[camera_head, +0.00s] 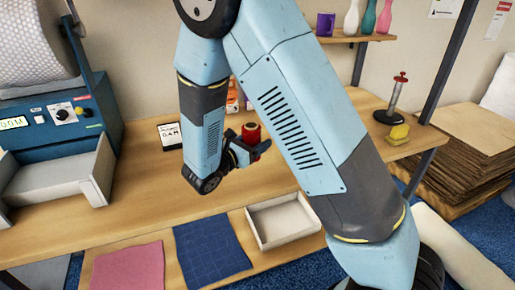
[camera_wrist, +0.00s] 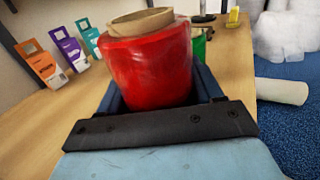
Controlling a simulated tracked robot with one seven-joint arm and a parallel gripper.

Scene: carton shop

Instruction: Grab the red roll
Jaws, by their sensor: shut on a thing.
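The red roll (camera_wrist: 150,68) is a shiny red roll on a brown cardboard core, upright in the wrist view. My gripper (camera_wrist: 160,100) is shut on it, with a dark finger at each side of the roll. In the head view the red roll (camera_head: 251,132) is small and sits at the end of my gripper (camera_head: 250,150), over the wooden bench. Whether its base touches the bench is hidden by my gripper.
A green item (camera_wrist: 199,45) stands close behind the roll. Orange, purple and teal cartons (camera_wrist: 67,45) line the bench's left side. A blue machine (camera_head: 60,125) with a grey tray is at left. An empty white tray (camera_head: 283,221) lies in front. A yellow block (camera_head: 399,133) is at right.

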